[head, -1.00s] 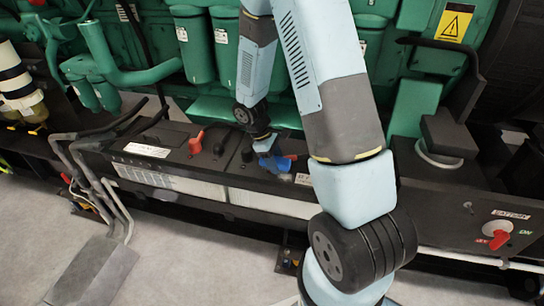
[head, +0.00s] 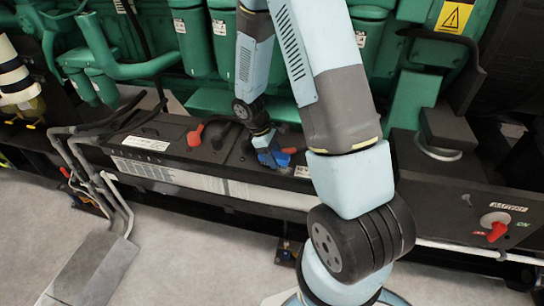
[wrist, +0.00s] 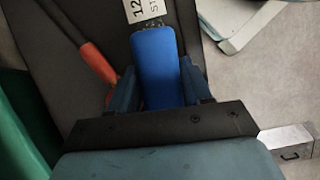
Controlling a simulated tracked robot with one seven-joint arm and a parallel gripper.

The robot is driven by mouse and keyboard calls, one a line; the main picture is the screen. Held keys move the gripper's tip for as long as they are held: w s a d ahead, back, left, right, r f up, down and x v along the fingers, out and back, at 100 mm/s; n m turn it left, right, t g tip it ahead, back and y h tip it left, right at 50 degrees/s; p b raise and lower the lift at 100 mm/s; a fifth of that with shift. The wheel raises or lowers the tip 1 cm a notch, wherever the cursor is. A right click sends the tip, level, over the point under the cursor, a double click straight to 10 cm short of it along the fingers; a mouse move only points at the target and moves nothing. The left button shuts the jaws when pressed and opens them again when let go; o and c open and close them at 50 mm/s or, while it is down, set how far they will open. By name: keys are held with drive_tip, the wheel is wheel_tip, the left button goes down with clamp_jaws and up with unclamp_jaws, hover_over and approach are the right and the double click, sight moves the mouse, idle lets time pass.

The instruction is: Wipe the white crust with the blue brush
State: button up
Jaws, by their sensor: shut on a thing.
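My gripper (wrist: 158,68) is shut on the blue brush (wrist: 155,48), with one dark blue finger on each side of its flat blue body. In the head view, my gripper (head: 269,155) is low over the right part of the black battery box (head: 165,140), and the brush (head: 289,150) shows as a small blue patch at its right. A white label (wrist: 145,9) lies just past the brush's far end. I cannot tell whether the brush touches the surface. I cannot make out the white crust in either view.
A red terminal cover (head: 195,135) stands on the battery top, left of my gripper; a red lead (wrist: 98,64) shows in the wrist view. The green engine (head: 200,50) rises behind. A red battery switch (head: 497,231) is at right. Grey floor (head: 190,255) is open in front.

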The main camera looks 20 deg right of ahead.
sight(284, 156)
drive_tip(key=shift+f, duration=0.5)
drive_tip(key=shift+s+d, duration=0.1)
drive_tip(key=shift+d, duration=0.05)
drive_tip(key=shift+s+d, duration=0.45)
drive_tip(key=shift+d, duration=0.25)
drive_tip(key=shift+s+d, duration=0.45)
drive_tip(key=shift+d, duration=0.2)
drive_tip(key=shift+s+d+f, duration=0.1)
drive_tip(key=shift+s+d, duration=0.4)
drive_tip(key=shift+d, duration=0.25)
drive_tip(key=shift+s+d+f, duration=0.1)
drive_tip(key=shift+s+d, duration=0.4)
drive_tip(key=shift+d, duration=0.2)
drive_tip(key=shift+f, duration=0.1)
drive_tip(key=shift+w+a, duration=0.1)
drive_tip(key=shift+w+a+f, duration=0.1)
drive_tip(key=shift+w+a, duration=0.25)
drive_tip(key=shift+a, duration=0.2)
drive_tip(key=shift+w+a, duration=0.35)
drive_tip(key=shift+a, duration=0.2)
drive_tip(key=shift+w+a, duration=0.6)
drive_tip(key=shift+a, duration=0.3)
drive_tip(key=shift+w+a, duration=0.6)
drive_tip(key=shift+a, duration=0.25)
